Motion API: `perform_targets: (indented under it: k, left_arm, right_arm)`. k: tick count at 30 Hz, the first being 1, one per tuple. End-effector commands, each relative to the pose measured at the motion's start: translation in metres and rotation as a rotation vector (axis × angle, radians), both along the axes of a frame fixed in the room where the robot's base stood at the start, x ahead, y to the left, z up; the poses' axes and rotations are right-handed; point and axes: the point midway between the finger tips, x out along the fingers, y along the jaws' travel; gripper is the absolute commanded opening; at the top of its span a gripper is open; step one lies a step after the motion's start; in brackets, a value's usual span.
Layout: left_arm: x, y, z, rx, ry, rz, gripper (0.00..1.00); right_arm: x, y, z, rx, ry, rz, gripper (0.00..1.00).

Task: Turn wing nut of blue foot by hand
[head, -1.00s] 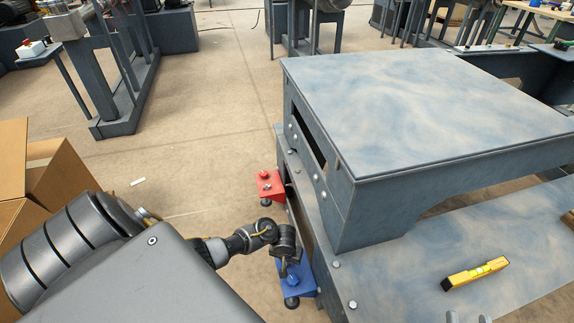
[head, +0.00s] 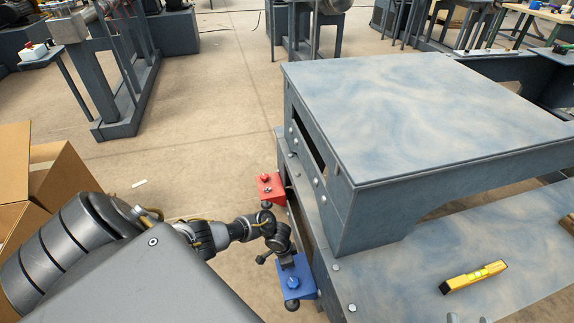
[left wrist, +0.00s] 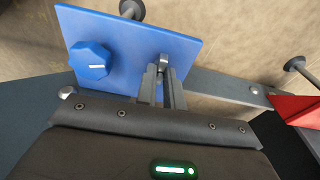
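The blue foot (head: 303,272) is a blue plate with a blue octagonal knob (head: 293,282) at the machine's lower left edge. It fills the upper left of the left wrist view (left wrist: 125,50). A small silver wing nut (left wrist: 163,61) is on the plate, beside the knob. My left gripper (head: 287,259) is over the plate. In the left wrist view its two narrow fingers (left wrist: 162,80) are close together around the wing nut, whose far part shows between the tips.
A red foot (head: 270,186) is farther along the same edge. The grey machine frame (head: 345,215) rises right of my left gripper. A yellow level (head: 474,277) lies on the lower plate. A cardboard box (head: 60,175) stands at left.

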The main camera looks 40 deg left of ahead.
Motion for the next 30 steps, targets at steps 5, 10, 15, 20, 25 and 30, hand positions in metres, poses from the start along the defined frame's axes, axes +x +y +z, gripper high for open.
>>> perform_targets:
  k: [5, 10, 15, 20, 25, 30]
  left_arm:
    - [0.0, -0.001, 0.0, 0.0, -0.001, 0.016, 0.31]
    - [0.0, 0.0, 0.0, 0.0, -0.001, 0.018, 0.31]
    - [0.0, 0.0, 0.003, 0.0, -0.001, 0.019, 0.31]
    - [0.0, 0.0, 0.016, 0.0, -0.001, 0.02, 0.31]
    - [0.0, 0.0, 0.034, 0.001, -0.001, 0.02, 0.31]
    - [0.0, 0.0, 0.051, 0.001, 0.0, 0.021, 0.31]
  right_arm:
    - [0.0, 0.0, 0.0, 0.0, 0.0, 0.0, 0.36]
    - [0.0, 0.0, 0.0, 0.0, 0.0, 0.0, 0.36]
    - [0.0, 0.0, 0.003, 0.0, -0.001, 0.0, 0.36]
    - [0.0, 0.0, 0.018, 0.0, -0.001, 0.0, 0.36]
    - [0.0, 0.0, 0.037, 0.0, 0.0, 0.0, 0.36]
    - [0.0, 0.0, 0.055, 0.0, 0.0, 0.0, 0.36]
